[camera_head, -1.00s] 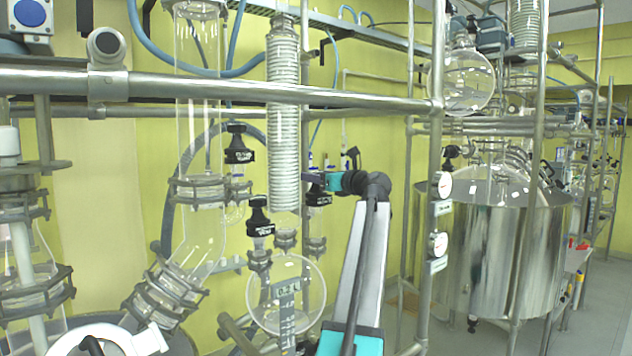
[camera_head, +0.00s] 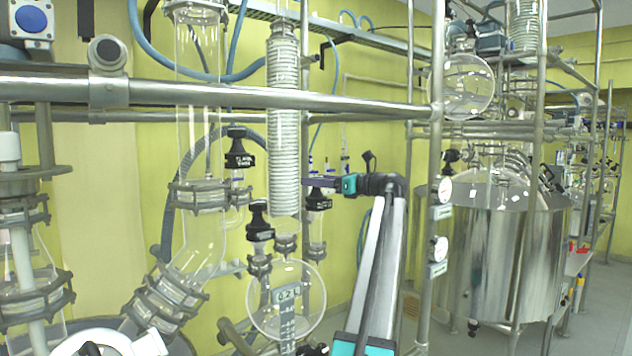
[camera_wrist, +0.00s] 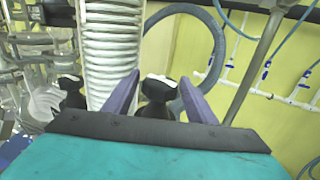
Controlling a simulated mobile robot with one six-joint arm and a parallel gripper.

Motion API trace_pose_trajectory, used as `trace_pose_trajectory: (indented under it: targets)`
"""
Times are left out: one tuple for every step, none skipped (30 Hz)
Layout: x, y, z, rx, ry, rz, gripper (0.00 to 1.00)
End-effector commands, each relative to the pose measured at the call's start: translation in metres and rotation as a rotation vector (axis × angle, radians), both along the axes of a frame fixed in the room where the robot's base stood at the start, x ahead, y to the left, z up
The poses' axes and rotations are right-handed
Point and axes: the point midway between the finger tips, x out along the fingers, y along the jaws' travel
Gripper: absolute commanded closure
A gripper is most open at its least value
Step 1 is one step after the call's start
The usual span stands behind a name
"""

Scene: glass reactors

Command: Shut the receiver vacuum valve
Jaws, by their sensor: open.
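A round glass receiver flask (camera_head: 262,310) with a volume label hangs low in the frame in the head view. Black-capped valves stand around it: one left of the coil (camera_head: 259,222), one higher up (camera_head: 239,150), and one to the right (camera_head: 319,200). Their lettering is too small to read. My gripper (camera_head: 310,182) is at the right valve's cap in the head view. In the wrist view my open gripper (camera_wrist: 160,76) has one purple finger on each side of a black cap with a white top (camera_wrist: 157,90); contact cannot be told. Another black cap (camera_wrist: 70,93) lies outside, to the left.
A ribbed coil column (camera_head: 284,120) stands close left of my gripper, and also in the wrist view (camera_wrist: 112,45). A horizontal steel rail (camera_head: 350,101) crosses above. A steel upright with gauges (camera_head: 437,190) and a large steel vessel (camera_head: 510,255) stand to the right.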

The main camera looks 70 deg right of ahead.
Motion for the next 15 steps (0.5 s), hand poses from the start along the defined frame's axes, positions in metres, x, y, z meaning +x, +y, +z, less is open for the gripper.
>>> trace_pose_trajectory:
  targets:
    - [0.0000,0.0000,-0.0001,0.000,0.000,-0.001,0.53]
    - [0.0000,-0.0001,0.0000,0.000,0.000,-0.001,0.59]
    - [0.0000,-0.0001,-0.0001,0.000,0.000,-0.001,0.65]
    - [0.0000,-0.0001,-0.0001,0.000,0.000,-0.001,0.70]
    - [0.0001,-0.0001,-0.0001,0.000,0.000,-0.001,0.75]
    - [0.0001,-0.0002,-0.0001,0.000,0.000,-0.001,0.81]
    - [0.0001,-0.0002,-0.0001,0.000,0.000,-0.001,0.81]
    - [0.0000,-0.0002,-0.0001,0.000,0.000,-0.002,0.81]
    - [0.0001,0.0000,0.0000,0.000,0.000,-0.003,0.81]
    - [0.0001,0.0002,0.0001,0.000,0.000,-0.004,0.81]
    - [0.0002,0.0004,0.0003,0.000,0.000,-0.008,0.81]
    - [0.0002,0.0009,0.0004,0.000,0.001,-0.014,0.81]
    - [0.0004,0.0013,0.0005,0.001,0.001,-0.020,0.81]
    - [0.0005,0.0017,0.0005,0.001,0.001,-0.028,0.81]
    - [0.0004,0.0021,0.0007,0.001,0.002,-0.042,0.81]
